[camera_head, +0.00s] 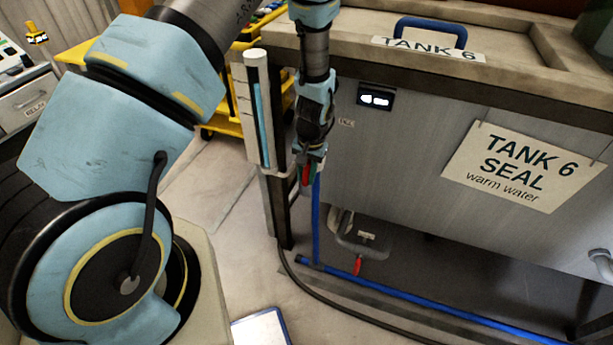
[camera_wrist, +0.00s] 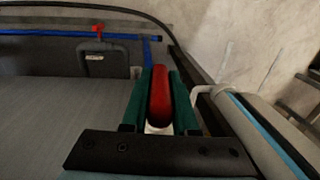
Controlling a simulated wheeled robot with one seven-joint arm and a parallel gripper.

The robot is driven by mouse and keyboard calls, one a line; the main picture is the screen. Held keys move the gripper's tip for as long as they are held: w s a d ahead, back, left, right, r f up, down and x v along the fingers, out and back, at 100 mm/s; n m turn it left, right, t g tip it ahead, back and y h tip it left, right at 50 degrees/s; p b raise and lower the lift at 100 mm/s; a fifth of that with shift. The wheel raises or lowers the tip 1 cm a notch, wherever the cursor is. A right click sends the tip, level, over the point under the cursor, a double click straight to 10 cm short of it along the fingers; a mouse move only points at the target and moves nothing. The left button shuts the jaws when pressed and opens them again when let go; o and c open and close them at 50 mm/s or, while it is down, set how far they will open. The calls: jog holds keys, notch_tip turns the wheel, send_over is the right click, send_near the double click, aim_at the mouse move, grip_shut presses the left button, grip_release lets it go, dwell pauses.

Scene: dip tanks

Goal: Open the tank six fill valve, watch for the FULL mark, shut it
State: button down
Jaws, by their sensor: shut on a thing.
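Tank six (camera_head: 400,135) is a grey tank with a "TANK 6 SEAL warm water" sign (camera_head: 515,165). My gripper (camera_head: 308,183) is at its left front corner, shut on a red valve handle (camera_head: 306,174). In the wrist view the handle (camera_wrist: 160,97) lies lengthwise between my green fingers (camera_wrist: 158,78). A blue pipe (camera_head: 316,225) runs down below it. Beside the valve stands a sight gauge (camera_head: 264,150) with a blue column (camera_head: 258,105) reaching well up it, its top below the tube's cap. I cannot read a FULL mark. Whether the valve is open is unclear.
A second red handle (camera_head: 357,267) sits low under the tank by a grey fitting, also in the wrist view (camera_wrist: 98,31). A dark hose (camera_head: 325,297) curves over the floor. A yellow cart (camera_head: 222,122) stands behind the gauge. A white-topped flat item (camera_head: 260,328) lies in front.

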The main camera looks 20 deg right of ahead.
jog(key=t+y+b, duration=0.3)
jog(key=shift+d+f+t+y, duration=0.1)
jog(key=shift+t+y, duration=0.2)
jog(key=t+y+b, duration=0.3)
jog(key=b, duration=0.1)
jog(key=shift+w, duration=0.1)
jog(key=t+y+b, duration=0.2)
jog(key=y+b, duration=0.1)
jog(key=b, duration=0.1)
jog(key=shift+t, duration=0.4)
jog(key=t+y+b, duration=0.2)
jog(key=b, duration=0.1)
jog(key=shift+a+r+y, duration=0.2)
jog(key=shift+r+y, duration=0.1)
jog(key=shift+w+r, duration=0.1)
jog(key=c, duration=0.7)
grip_release()
